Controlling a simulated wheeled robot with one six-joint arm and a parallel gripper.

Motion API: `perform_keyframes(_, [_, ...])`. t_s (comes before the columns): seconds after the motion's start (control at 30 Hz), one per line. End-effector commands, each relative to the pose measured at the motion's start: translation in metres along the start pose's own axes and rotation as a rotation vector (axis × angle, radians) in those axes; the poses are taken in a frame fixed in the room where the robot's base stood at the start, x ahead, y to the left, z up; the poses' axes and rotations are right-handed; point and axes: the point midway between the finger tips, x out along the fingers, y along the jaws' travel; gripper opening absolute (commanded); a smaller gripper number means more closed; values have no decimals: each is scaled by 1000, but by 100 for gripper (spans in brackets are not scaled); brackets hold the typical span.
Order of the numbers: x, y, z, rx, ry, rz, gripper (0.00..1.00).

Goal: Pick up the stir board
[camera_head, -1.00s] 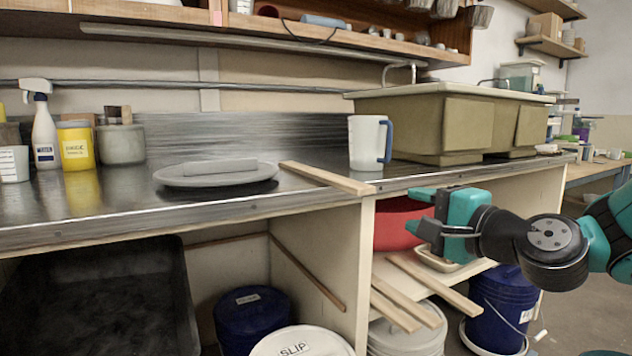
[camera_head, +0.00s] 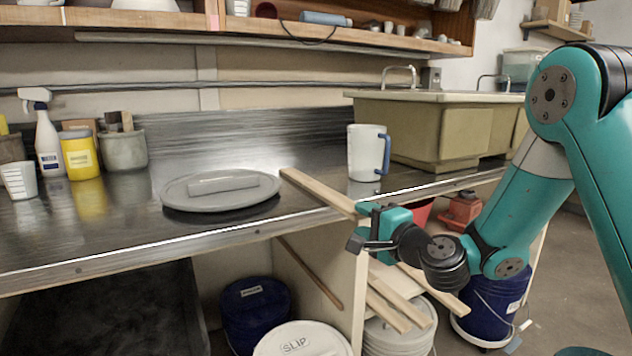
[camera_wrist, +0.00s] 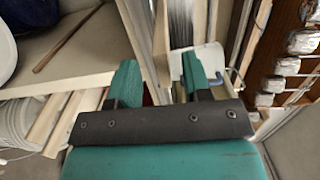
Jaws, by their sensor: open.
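The stir board, which I take to be the long pale wooden board (camera_head: 318,192), lies on the metal counter in the head view. Its near end juts past the counter's front edge. My gripper (camera_head: 358,226) is open just below and in front of that end, with one finger above the other. I cannot tell whether a finger touches the board. In the wrist view the open fingers (camera_wrist: 158,82) hold nothing that I can make out. Pale wooden strips show beyond them, but I cannot tell which is the board.
A white mug with a blue handle (camera_head: 365,153) stands right of the board. A grey round slab (camera_head: 178,195) lies to its left. The counter's front edge (camera_head: 200,236) is close to my gripper. Loose wooden boards (camera_head: 385,300) and lidded buckets lie below.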

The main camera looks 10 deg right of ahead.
Motion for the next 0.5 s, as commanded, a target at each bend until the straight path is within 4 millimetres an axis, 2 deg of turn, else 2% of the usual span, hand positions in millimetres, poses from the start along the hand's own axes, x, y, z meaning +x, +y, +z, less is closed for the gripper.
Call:
perform_keyframes(0.17, [25,-7,2,-3,-4,-1,45])
perform_keyframes(0.3, [44,-5,2,-1,-3,0,45])
perform_keyframes(0.5, [51,-1,1,-1,-1,0,45])
